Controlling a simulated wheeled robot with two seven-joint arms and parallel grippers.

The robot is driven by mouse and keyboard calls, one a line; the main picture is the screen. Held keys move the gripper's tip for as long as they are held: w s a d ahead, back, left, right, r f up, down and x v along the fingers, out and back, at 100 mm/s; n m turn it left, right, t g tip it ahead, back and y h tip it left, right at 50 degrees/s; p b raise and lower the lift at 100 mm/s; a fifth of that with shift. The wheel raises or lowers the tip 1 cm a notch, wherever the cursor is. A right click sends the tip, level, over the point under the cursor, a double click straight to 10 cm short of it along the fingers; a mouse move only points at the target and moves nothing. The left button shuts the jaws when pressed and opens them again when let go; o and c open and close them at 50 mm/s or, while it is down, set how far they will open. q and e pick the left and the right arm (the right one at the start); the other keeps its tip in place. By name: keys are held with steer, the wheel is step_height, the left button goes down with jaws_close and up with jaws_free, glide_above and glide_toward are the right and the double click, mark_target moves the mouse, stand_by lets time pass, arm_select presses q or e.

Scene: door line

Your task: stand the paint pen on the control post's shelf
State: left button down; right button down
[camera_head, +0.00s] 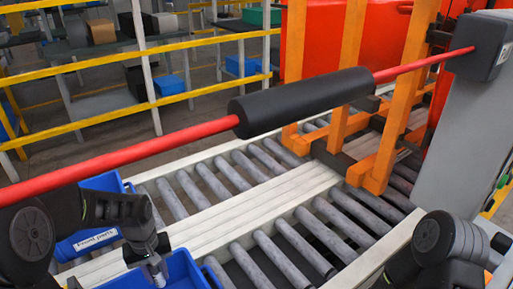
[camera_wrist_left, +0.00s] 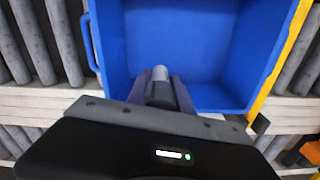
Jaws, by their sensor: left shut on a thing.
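My left gripper (camera_head: 156,268) is low at the left of the head view, over a blue bin (camera_head: 186,266). In the left wrist view the gripper (camera_wrist_left: 160,98) is shut on a short dark pen with a grey end (camera_wrist_left: 160,74), which I take as the paint pen. The open blue bin (camera_wrist_left: 215,45) lies beyond it, and its visible floor is empty. The grey control post (camera_head: 455,140) stands at the right of the head view. I cannot clearly make out its shelf. My right arm shows at the lower right, its gripper out of view.
A red bar with a black padded sleeve (camera_head: 300,101) crosses the head view to a grey box (camera_head: 481,46) on the post. A roller conveyor (camera_head: 290,205) lies below. Another blue bin (camera_head: 88,242) with a white label is at left. Orange uprights (camera_head: 390,95) stand behind.

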arm_select(q)
steer(key=w+d+r+m, duration=0.5)
steer(key=w+d+r, duration=0.1)
steer(key=d+r, duration=0.1)
steer(key=shift+w+d, duration=0.25)
steer(key=shift+d, duration=0.65)
step_height(320, 180, up, 5)
steer(key=shift+r, duration=0.1)
stand_by(0.4)
